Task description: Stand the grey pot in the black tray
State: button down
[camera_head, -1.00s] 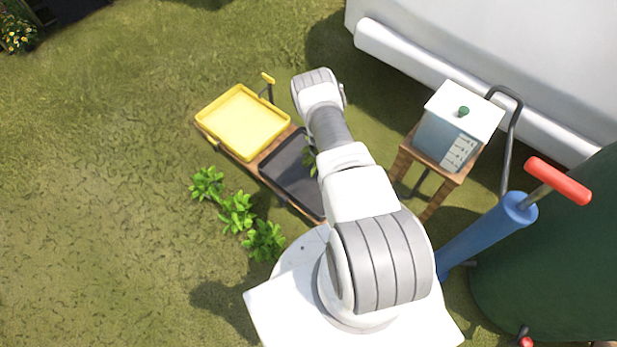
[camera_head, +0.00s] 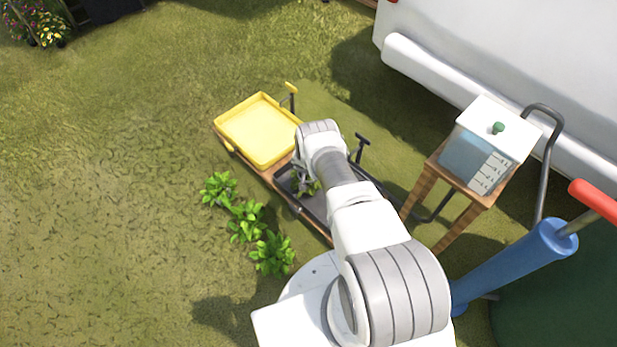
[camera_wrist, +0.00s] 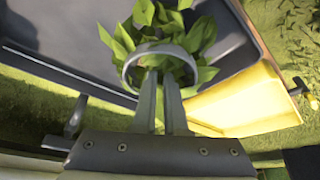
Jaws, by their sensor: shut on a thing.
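The grey pot (camera_wrist: 128,75) shows in the wrist view as a grey rim around a leafy green plant (camera_wrist: 150,32). My gripper (camera_wrist: 163,85) is shut on the pot at its rim. In the head view the plant's leaves (camera_head: 308,187) show beside my wrist, over the black tray (camera_head: 318,207); the pot itself is mostly hidden there. The black tray (camera_wrist: 225,50) lies behind the plant in the wrist view. I cannot tell whether the pot touches the tray floor.
A yellow tray (camera_head: 262,128) adjoins the black one on a low wooden cart (camera_head: 262,174). Several leafy plants (camera_head: 247,220) grow left of it. A wooden stand (camera_head: 462,182) with a water container (camera_head: 480,158) and a blue pump (camera_head: 515,262) are to the right.

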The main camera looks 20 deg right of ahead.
jog(key=shift+f+b, duration=0.3)
jog(key=shift+f, duration=0.65)
jog(key=shift+f, duration=0.15)
jog(key=c, duration=1)
grip_release()
